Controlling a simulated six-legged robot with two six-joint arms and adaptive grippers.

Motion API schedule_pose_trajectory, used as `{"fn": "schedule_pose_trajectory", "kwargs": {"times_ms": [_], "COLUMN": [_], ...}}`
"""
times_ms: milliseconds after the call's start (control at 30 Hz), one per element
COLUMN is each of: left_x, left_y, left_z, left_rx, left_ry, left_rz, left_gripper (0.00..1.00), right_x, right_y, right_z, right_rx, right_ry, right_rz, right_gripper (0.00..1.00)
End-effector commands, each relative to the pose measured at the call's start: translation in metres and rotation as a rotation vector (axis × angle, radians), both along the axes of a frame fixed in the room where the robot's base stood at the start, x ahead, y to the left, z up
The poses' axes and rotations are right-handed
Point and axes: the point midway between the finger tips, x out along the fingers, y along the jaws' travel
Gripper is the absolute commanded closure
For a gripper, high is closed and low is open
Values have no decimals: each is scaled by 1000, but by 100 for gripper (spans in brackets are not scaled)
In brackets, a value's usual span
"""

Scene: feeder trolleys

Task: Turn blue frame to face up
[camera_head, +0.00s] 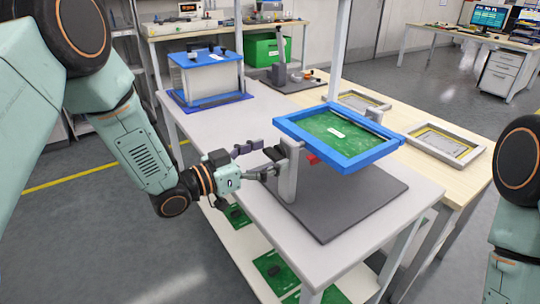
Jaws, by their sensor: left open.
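The blue frame (352,160) holds a green board (335,133) with a small white label. It sits tilted on a grey stand (289,172) on a dark base plate (345,206), above the white table. The green side faces up toward me. My left gripper (256,160) is open, left of the stand, with its fingers pointing at the stand's upright and apart from the blue frame. A small red part (313,158) shows under the frame. My right arm shows at the right edge, but its gripper is out of view.
A blue and white box unit (212,75) stands at the table's back left. Two grey frames (445,144) lie on the wooden table to the right. A green crate (266,50) is farther back. Green boards (275,268) lie on the shelf below.

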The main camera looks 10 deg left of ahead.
Motion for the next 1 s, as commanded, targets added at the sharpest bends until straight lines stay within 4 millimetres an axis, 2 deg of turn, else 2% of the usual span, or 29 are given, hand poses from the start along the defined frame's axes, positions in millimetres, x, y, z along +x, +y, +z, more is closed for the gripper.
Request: {"fn": "schedule_pose_trajectory", "kwargs": {"times_ms": [133, 433, 1000], "left_x": [6, 7, 6], "left_y": [-6, -6, -7], "left_z": [0, 0, 0], "left_rx": [0, -1, -1], "left_ry": [0, 1, 2], "left_rz": [-2, -1, -2], "left_gripper": [21, 21, 68], "right_x": [0, 0, 0], "right_y": [0, 0, 0], "right_z": [-1, -1, -1], "right_rx": [0, 0, 0], "right_ry": [0, 0, 0], "right_rz": [0, -1, -1], "right_gripper": [60, 60, 60]}}
